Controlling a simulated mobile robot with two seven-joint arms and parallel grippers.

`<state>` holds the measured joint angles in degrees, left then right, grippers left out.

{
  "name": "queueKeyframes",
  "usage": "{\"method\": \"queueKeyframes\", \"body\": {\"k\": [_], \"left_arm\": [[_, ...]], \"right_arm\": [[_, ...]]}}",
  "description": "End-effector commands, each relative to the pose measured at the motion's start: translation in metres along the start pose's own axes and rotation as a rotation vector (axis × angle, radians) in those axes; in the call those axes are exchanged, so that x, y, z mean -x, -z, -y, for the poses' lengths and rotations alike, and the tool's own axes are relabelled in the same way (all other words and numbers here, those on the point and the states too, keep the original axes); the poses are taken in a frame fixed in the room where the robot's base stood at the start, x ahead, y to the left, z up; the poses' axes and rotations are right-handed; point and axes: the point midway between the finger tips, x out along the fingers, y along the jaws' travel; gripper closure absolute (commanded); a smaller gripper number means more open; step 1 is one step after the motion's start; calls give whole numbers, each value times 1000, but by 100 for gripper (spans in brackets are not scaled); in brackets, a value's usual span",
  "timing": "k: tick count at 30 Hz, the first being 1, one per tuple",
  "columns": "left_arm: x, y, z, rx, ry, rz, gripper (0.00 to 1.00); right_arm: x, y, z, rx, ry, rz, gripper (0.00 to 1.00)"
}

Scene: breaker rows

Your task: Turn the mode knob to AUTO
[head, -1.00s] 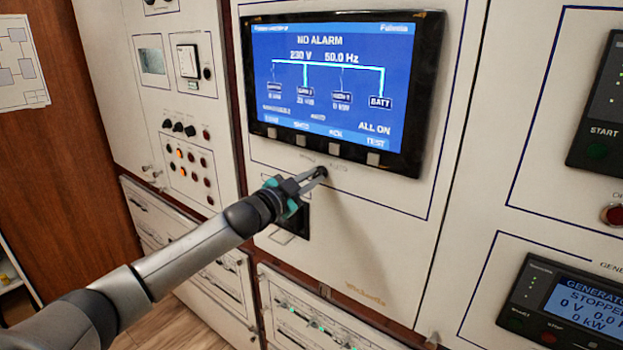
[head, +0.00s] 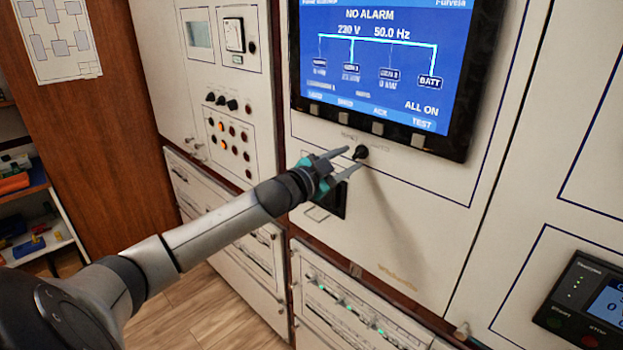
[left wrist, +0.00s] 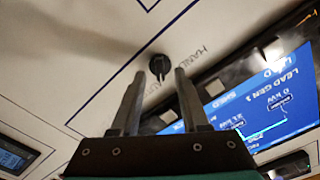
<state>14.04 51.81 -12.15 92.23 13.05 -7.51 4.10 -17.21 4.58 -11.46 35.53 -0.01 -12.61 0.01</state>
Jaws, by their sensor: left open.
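The mode knob (head: 361,153) is a small black knob on the cream panel below the large screen. It also shows in the left wrist view (left wrist: 159,66), with HAND and AUTO lettering beside it. Which word its pointer faces is too small to tell. My left gripper (head: 353,159) is open, its two dark fingers apart and pointing at the knob. In the left wrist view the fingertips (left wrist: 160,73) are on either side of the knob's near edge, with the knob just beyond them and a visible gap. My right gripper is not in view.
The screen (head: 385,65) with a row of grey buttons is just above the knob. A dark recess (head: 335,200) is in the panel below the gripper. A panel of small knobs and lamps (head: 228,128) is at left. A shelf (head: 38,245) stands far left.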

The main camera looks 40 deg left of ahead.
Motion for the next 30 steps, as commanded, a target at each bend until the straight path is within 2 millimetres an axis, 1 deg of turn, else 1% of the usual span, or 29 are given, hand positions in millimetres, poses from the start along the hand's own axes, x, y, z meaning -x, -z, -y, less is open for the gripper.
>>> {"method": "queueKeyframes", "body": {"k": [1,6,30], "left_arm": [[6,-1,-1,-3,-2,0,55],[24,-2,-1,-2,-2,1,55],[103,-1,-1,-1,-2,2,55]], "right_arm": [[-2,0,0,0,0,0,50],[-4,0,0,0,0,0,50],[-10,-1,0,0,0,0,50]]}}
